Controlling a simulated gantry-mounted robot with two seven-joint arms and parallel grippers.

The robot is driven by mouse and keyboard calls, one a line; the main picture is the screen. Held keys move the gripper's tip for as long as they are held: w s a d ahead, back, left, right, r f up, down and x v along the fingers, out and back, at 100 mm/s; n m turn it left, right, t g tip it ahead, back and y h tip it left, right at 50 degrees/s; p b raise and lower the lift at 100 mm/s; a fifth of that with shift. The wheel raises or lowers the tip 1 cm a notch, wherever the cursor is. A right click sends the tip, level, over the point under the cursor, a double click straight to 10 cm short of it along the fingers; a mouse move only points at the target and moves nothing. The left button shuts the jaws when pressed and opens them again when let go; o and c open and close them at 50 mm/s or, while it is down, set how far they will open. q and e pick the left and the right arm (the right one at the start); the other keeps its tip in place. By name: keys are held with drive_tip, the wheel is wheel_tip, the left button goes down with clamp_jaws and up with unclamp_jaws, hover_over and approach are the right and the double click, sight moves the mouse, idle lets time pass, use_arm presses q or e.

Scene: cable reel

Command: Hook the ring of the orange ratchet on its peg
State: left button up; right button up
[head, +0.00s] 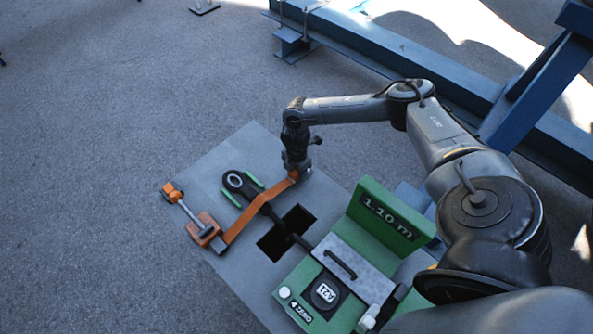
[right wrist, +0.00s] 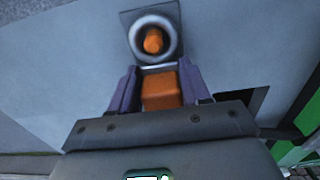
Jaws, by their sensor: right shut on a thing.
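The orange ratchet (head: 205,229) lies at the left edge of the grey board, with its lever pointing up and left. Its orange strap (head: 243,217) runs bent across the board to my right gripper (head: 294,173). In the right wrist view my right gripper (right wrist: 157,88) is shut on the orange strap end (right wrist: 160,92). A pale grey ring (right wrist: 134,38) shows just beyond the fingertips. The orange peg (right wrist: 153,41) shows inside the ring's opening, over a dark square plate. I cannot tell how far down the peg the ring sits. My left gripper is out of view.
The grey board (head: 215,165) has a dark square opening (head: 272,243). A black cable end with an eye (head: 234,181) lies between green guides. Blue steel beams (head: 375,58) lie behind.

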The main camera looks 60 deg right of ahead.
drive_tip(key=o, duration=1.3)
drive_tip(key=shift+c, duration=0.2)
wheel_tip(320, 180, up, 9)
drive_tip(key=shift+r+p, duration=0.15)
drive_tip(key=shift+p, duration=0.5)
drive_tip(key=shift+r, duration=0.75)
